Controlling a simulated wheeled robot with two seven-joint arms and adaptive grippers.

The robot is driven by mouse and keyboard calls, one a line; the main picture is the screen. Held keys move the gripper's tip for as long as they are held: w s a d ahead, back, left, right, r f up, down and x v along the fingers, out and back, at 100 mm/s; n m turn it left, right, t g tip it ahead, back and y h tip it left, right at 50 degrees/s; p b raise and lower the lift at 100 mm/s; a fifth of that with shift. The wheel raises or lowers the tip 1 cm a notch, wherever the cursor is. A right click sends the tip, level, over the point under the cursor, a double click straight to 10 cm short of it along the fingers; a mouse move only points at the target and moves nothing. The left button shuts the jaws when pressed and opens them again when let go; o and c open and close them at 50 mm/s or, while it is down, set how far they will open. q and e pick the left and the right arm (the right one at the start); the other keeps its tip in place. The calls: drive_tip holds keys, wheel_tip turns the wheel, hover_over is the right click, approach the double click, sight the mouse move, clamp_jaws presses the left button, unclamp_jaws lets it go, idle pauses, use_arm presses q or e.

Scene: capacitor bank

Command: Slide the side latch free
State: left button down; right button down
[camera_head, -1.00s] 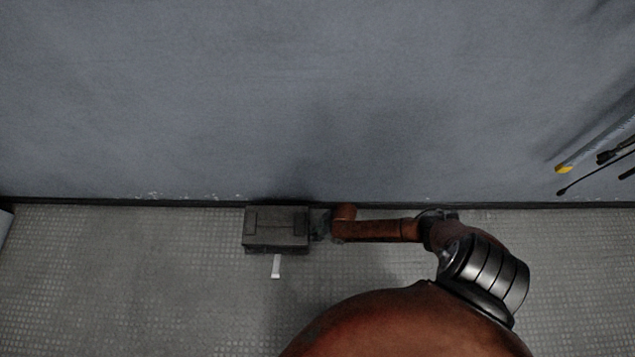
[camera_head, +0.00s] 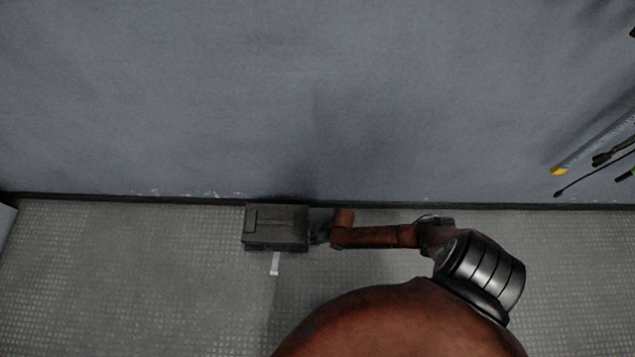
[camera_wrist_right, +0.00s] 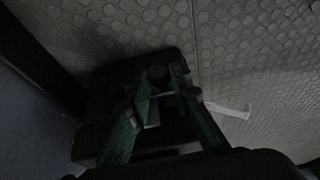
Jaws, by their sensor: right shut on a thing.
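A dark grey box (camera_head: 275,229) stands at the foot of the wall in the head view. Its dark body also shows in the wrist view (camera_wrist_right: 92,145). My right gripper (camera_head: 317,233) is at the box's right side. In the right wrist view its green-edged fingers (camera_wrist_right: 160,100) are shut around a small piece at the box, taken to be the side latch (camera_wrist_right: 152,116). The latch is mostly hidden by the fingers and too dark to see clearly. My left gripper is not in view.
A white strip (camera_head: 275,264) sticks out from the box's front and also shows in the wrist view (camera_wrist_right: 229,110). Long tools, one yellow-tipped (camera_head: 558,171), are at the far right. The textured floor (camera_head: 130,280) at left is clear.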

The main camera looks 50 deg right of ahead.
drive_tip(key=shift+s, duration=0.1)
drive_tip(key=c, duration=1.7)
unclamp_jaws()
drive_tip(key=shift+c, duration=0.2)
drive_tip(key=v, duration=1.2)
drive_tip(key=shift+a, duration=0.1)
